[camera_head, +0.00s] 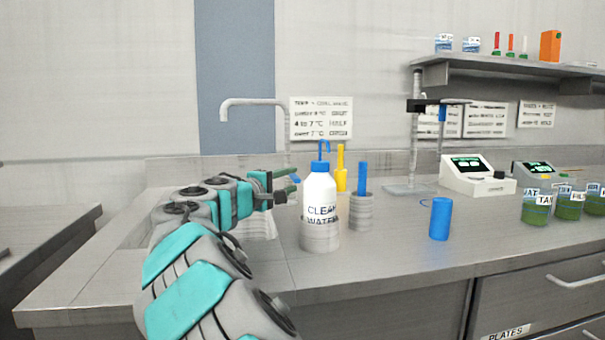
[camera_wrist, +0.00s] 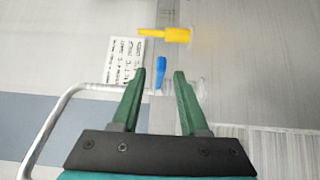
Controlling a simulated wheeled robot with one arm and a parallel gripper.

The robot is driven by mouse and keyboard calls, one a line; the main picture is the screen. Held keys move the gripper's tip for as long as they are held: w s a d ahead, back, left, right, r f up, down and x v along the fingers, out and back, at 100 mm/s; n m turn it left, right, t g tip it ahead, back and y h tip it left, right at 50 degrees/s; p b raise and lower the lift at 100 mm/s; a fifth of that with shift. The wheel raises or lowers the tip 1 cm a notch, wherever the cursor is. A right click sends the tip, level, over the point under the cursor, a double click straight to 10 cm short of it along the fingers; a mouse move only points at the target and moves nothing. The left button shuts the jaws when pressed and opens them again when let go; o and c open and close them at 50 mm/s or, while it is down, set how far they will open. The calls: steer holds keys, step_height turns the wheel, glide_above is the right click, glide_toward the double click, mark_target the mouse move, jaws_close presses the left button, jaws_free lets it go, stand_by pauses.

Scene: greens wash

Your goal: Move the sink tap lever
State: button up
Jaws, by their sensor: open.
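The grey sink tap (camera_head: 254,102) rises at the back of the counter with its spout curving left. It also shows in the wrist view as a bent pipe (camera_wrist: 52,117). The tap's base is hidden behind my gripper and the bottle.
A white wash bottle (camera_head: 319,190) in a grey holder stands just right of my gripper. Behind it are a yellow-handled tool (camera_head: 341,168) and a blue-handled one (camera_head: 362,178) in a grey holder (camera_head: 361,212). A blue cylinder (camera_head: 440,219) stands farther right. The front counter is clear.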

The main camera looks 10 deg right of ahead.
steer(key=x, duration=0.6)
steer(key=shift+p, duration=0.4)
jaws_close()
steer(key=shift+f, duration=0.1)
stand_by(0.9)
